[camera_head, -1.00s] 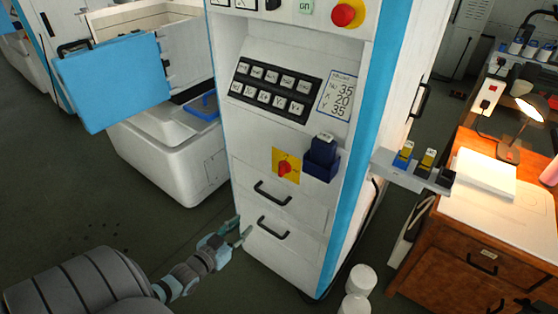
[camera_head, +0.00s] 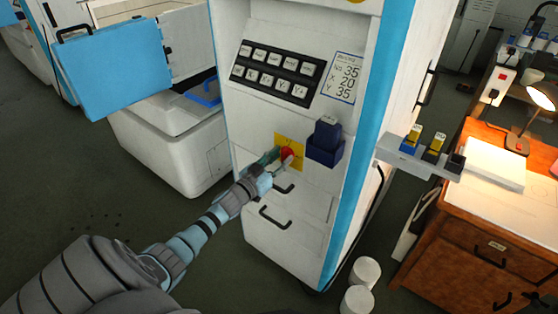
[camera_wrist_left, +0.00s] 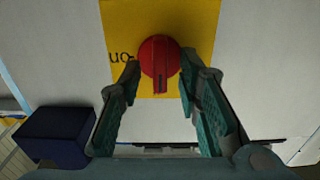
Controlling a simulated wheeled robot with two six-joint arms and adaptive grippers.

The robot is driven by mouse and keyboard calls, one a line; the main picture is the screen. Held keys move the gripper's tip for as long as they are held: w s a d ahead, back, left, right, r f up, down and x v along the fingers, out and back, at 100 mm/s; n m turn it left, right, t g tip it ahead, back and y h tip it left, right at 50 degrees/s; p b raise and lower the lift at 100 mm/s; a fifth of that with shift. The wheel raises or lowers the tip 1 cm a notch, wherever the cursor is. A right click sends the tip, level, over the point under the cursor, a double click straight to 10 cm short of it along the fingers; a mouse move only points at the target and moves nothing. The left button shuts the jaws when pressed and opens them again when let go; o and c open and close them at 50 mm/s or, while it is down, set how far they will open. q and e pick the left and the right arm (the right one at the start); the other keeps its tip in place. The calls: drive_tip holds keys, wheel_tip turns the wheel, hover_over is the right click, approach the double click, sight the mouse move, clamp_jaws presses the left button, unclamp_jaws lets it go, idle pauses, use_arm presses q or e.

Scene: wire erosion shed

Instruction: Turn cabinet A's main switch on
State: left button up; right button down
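The main switch is a red rotary knob (camera_head: 287,153) on a yellow plate (camera_head: 296,143) on the cabinet's (camera_head: 225,130) white front. In the left wrist view the red knob (camera_wrist_left: 159,60) sits on the yellow plate (camera_wrist_left: 200,14), its ridge pointing toward the bottom of the picture. The letters "on" show left of the knob. My left gripper (camera_head: 277,160) is at the knob; in the left wrist view its fingers (camera_wrist_left: 160,85) are open, one on each side of the knob. Whether they touch it I cannot tell. My right gripper is out of view.
A dark blue holder (camera_head: 325,143) is just right of the plate. A button panel (camera_head: 277,73) is above, and drawer handles (camera_head: 275,217) below. A small shelf (camera_head: 400,158) juts out on the right. White cylinders (camera_head: 357,299) stand on the floor.

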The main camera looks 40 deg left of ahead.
use_arm(q)
drive_tip(key=shift+c, duration=0.5)
clamp_jaws()
drive_tip(key=shift+m, duration=0.3)
drive_tip(key=m, duration=0.2)
drive_tip(key=shift+d+f+m, duration=0.1)
drive_tip(key=shift+m, duration=0.3)
drive_tip(key=m+b, duration=0.1)
drive_tip(key=m, duration=0.2)
drive_tip(key=shift+f+m, duration=0.1)
drive_tip(key=shift+m, duration=0.2)
drive_tip(key=m+b, duration=0.2)
drive_tip(key=m, duration=0.4)
drive_tip(key=shift+d+f, duration=0.15)
drive_tip(key=shift+m+b, duration=0.95)
drive_tip(key=shift+m, duration=1.45)
